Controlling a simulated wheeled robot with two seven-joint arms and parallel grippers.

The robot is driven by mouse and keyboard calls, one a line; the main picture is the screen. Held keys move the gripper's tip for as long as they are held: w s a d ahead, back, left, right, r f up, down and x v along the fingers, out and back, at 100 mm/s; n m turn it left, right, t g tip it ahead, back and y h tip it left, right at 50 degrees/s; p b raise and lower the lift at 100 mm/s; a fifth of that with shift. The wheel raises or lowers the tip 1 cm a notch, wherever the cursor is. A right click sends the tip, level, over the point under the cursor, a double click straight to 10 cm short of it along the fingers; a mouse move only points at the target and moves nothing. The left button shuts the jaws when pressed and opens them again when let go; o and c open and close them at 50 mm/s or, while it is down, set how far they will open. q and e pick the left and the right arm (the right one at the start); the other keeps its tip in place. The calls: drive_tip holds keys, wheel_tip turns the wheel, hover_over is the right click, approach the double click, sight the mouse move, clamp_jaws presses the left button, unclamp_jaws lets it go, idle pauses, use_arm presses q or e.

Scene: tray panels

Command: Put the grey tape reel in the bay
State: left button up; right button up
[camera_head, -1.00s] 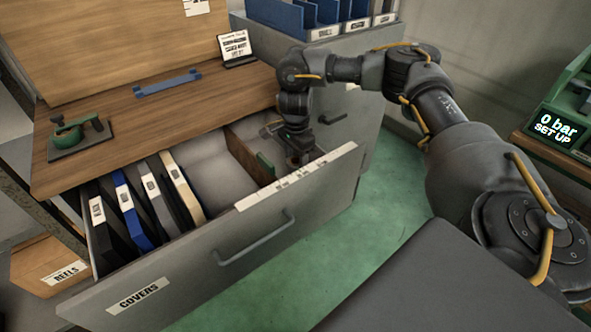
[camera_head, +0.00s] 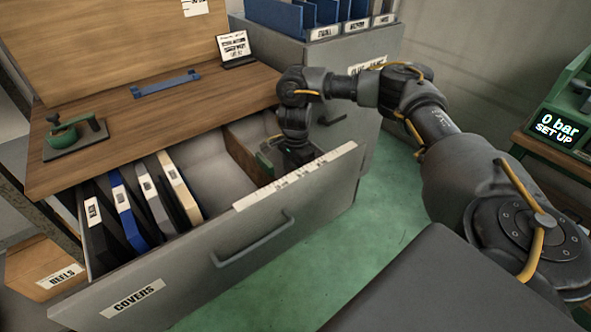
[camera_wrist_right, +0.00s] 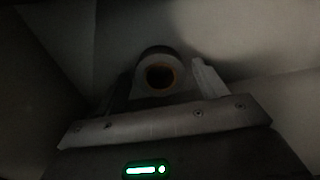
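The grey tape reel (camera_wrist_right: 150,58), with an orange-rimmed dark hole, shows in the dim right wrist view, between the fingers of my right gripper (camera_wrist_right: 160,85). The right finger stands slightly apart from it, and the gripper looks open. In the head view my right gripper (camera_head: 298,158) is down inside the right compartment of the open COVERS drawer (camera_head: 200,262); its fingers and the reel are hidden there by the wrist and drawer front. An empty pale bay (camera_head: 212,180) lies left of the wooden divider (camera_head: 245,158). My left gripper is not in view.
Several upright covers (camera_head: 140,205) fill the drawer's left part. A wooden REELS box (camera_head: 40,270) sits low at left. The wooden worktop (camera_head: 150,120) holds a green-handled tool (camera_head: 65,137) and a blue bar (camera_head: 165,84). A labelled cabinet (camera_head: 330,60) stands behind my right arm.

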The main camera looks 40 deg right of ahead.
drive_tip(key=shift+r, duration=0.15)
drive_tip(key=shift+r, duration=0.4)
use_arm(q)
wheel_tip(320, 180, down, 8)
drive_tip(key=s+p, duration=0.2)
drive_tip(key=p, duration=0.1)
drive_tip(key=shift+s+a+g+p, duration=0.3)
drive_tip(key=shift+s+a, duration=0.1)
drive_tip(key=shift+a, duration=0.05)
use_arm(e)
wheel_tip(320, 180, up, 11)
drive_tip(key=shift+r, duration=0.2)
